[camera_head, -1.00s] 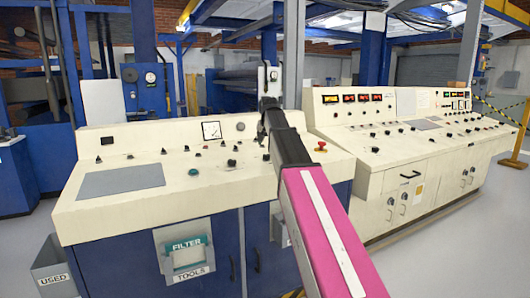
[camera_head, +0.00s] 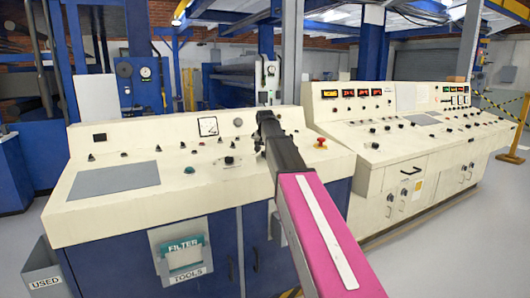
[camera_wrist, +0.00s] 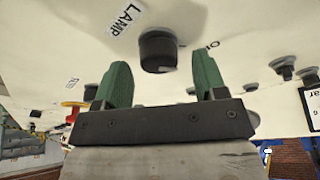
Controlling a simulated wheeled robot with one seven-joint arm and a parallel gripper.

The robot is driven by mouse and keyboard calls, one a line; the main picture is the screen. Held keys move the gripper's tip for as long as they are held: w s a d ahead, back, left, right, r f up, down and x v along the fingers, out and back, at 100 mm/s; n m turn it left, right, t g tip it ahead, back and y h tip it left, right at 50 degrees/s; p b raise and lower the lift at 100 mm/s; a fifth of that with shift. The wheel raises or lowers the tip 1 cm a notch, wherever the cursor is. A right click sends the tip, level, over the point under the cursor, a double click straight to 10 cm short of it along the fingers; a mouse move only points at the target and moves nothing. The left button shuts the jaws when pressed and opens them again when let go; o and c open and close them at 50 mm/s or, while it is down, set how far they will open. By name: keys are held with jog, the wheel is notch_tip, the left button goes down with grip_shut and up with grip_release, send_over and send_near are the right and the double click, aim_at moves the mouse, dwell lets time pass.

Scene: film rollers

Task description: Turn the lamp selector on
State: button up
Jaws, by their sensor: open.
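The lamp selector is a black round knob (camera_wrist: 158,50) on the cream panel, with a LAMP label (camera_wrist: 126,18) beside it in the wrist view. A small printed mark sits on its other side. My gripper (camera_wrist: 162,80) has two green fingers, spread apart with nothing between them. The knob lies just beyond the fingertips, roughly centred between them; I cannot tell whether they touch it.
Several other knobs and switches stand on the panel around the selector. A red button (camera_head: 320,142) is to the right of my arm; it also shows in the wrist view (camera_wrist: 72,104). A second console (camera_head: 400,150) stands to the right. Open floor lies at far right.

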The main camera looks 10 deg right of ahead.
jog(key=shift+w+f, duration=0.2)
jog(key=shift+f, duration=0.25)
jog(key=c, duration=0.9)
jog(key=shift+m, duration=0.3)
jog(key=m, duration=0.2)
jog(key=m+g+h, duration=0.1)
jog(key=m, duration=0.2)
jog(key=shift+h, duration=0.3)
jog(key=m+g, duration=0.1)
jog(key=m, duration=0.5)
jog(key=shift+g+h, duration=0.4)
jog(key=shift+m, duration=0.3)
